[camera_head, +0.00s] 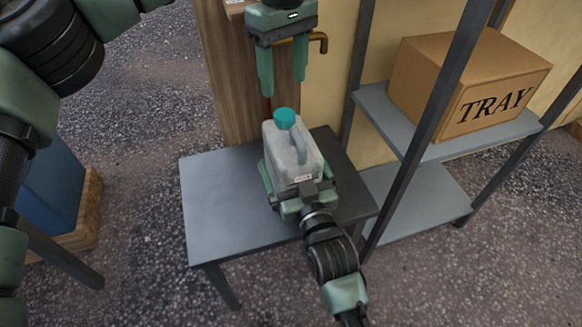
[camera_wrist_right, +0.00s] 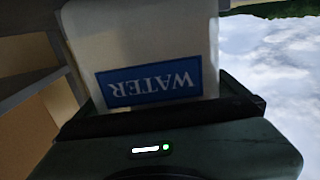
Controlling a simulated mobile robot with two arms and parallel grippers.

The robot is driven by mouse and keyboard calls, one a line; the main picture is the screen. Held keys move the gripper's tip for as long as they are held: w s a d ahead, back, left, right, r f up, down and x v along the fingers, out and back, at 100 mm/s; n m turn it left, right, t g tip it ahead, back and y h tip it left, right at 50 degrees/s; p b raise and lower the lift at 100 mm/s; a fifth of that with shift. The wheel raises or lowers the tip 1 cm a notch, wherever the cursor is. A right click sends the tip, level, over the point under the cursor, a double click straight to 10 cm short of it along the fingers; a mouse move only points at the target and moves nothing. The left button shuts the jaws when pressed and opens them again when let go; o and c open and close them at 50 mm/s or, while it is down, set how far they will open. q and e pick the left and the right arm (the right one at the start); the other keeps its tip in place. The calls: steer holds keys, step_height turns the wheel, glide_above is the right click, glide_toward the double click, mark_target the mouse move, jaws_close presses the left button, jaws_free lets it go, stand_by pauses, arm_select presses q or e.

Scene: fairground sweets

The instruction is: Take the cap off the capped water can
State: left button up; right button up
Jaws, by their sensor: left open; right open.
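The water can (camera_head: 291,153) is a pale grey jug with a side handle and a teal cap (camera_head: 284,118) on its top. It stands upright on the grey table (camera_head: 215,195). In the right wrist view the can (camera_wrist_right: 140,45) fills the upper middle, its blue WATER label upside down. My left gripper (camera_head: 283,87) is open, pointing down just above the cap, and apart from it. My right gripper (camera_head: 291,180) is open around the can's lower body from the near side. Whether its fingers touch the can cannot be told.
A grey shelf rack (camera_head: 405,190) stands close at the right of the table, with a cardboard box (camera_head: 470,85) marked TRAY on its upper shelf. A brass tap (camera_head: 319,42) on the wooden structure is behind my left gripper. The table's left part is bare.

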mark_target(285, 114)
jaws_close()
arm_select(q)
steer(key=m, duration=0.4)
steer(key=shift+m, duration=0.3)
steer(key=m, duration=0.3)
steer(key=shift+m, duration=0.4)
steer(key=shift+f+m, duration=0.15)
steer(key=shift+m, duration=0.15)
steer(key=shift+f, duration=3.85)
